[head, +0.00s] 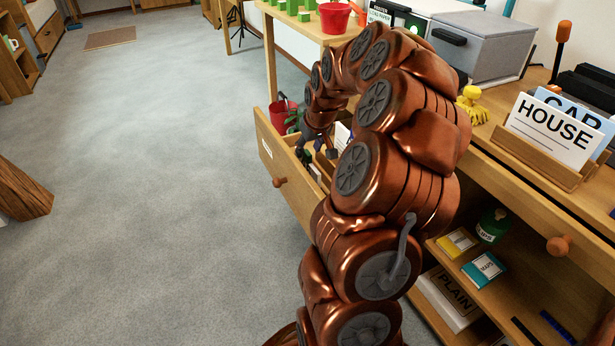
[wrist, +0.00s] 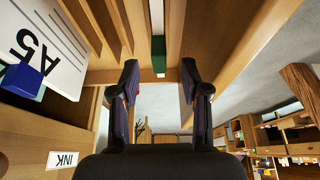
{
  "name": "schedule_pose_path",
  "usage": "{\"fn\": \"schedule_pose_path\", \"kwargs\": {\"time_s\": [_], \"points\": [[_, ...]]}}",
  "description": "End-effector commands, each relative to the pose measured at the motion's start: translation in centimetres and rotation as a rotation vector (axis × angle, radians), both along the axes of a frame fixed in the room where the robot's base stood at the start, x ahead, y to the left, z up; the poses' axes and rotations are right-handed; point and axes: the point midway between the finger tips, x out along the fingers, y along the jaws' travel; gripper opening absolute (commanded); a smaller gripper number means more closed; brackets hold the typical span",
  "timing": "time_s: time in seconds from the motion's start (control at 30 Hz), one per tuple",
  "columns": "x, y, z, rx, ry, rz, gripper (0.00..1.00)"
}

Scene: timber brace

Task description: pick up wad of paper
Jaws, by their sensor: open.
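I cannot make out a wad of paper in either view. In the head view my gripper (head: 319,152) is small and partly hidden by my arm, at the open drawer (head: 270,150). A narrow green-and-white item (wrist: 158,45) lies in a slot beyond the fingertips in the wrist view. A white A5 card (wrist: 45,45) stands to the left, with a blue piece (wrist: 22,80) in front of it.
The drawer's wooden dividers (wrist: 85,25) are close to my fingers. An INK label (wrist: 62,160) shows at lower left. The grey floor (head: 150,200) left is mostly clear.

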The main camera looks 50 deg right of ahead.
Motion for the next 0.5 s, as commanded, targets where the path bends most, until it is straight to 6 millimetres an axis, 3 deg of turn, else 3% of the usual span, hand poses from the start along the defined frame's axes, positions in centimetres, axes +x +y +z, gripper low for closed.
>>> {"fn": "schedule_pose_path", "kwargs": {"time_s": [0.03,0.2,0.47,0.5], "points": [[0.2,-0.2,-1.2,0.001,0.002,0.0,0.46],[1.0,-0.5,-3.0,0.001,0.003,0.001,0.46],[1.1,-0.5,-3.0,0.001,0.002,0.001,0.46],[1.1,-0.5,-3.0,0.001,0.002,0.001,0.42]]}}
